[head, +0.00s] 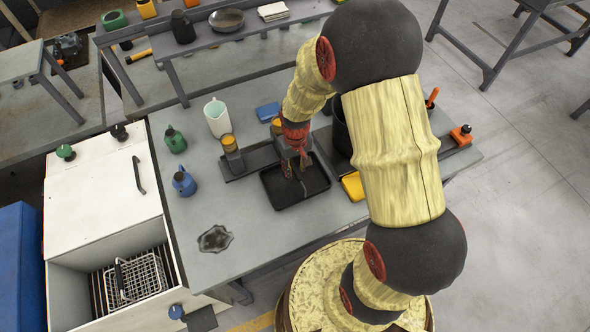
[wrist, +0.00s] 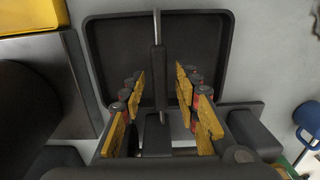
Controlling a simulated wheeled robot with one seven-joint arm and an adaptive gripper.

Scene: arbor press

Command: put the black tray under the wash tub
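The black tray (head: 283,190) is a shallow rectangular pan lying on the grey bench. It also fills the upper middle of the wrist view (wrist: 110,45). My gripper (head: 296,164) is over the tray's far part in the head view. In the wrist view my gripper (wrist: 163,92) has its yellow-padded fingers apart, with a grey rod (wrist: 157,60) showing between them; I cannot tell what the rod belongs to. The white wash tub (head: 100,205), with an open front bay holding a wire basket (head: 135,278), stands left of the bench. The space below it is hidden.
A blue oil can (head: 184,182), a green can (head: 175,140) and a white pitcher (head: 217,118) stand left of the tray. A yellow piece (head: 353,186) lies to its right.

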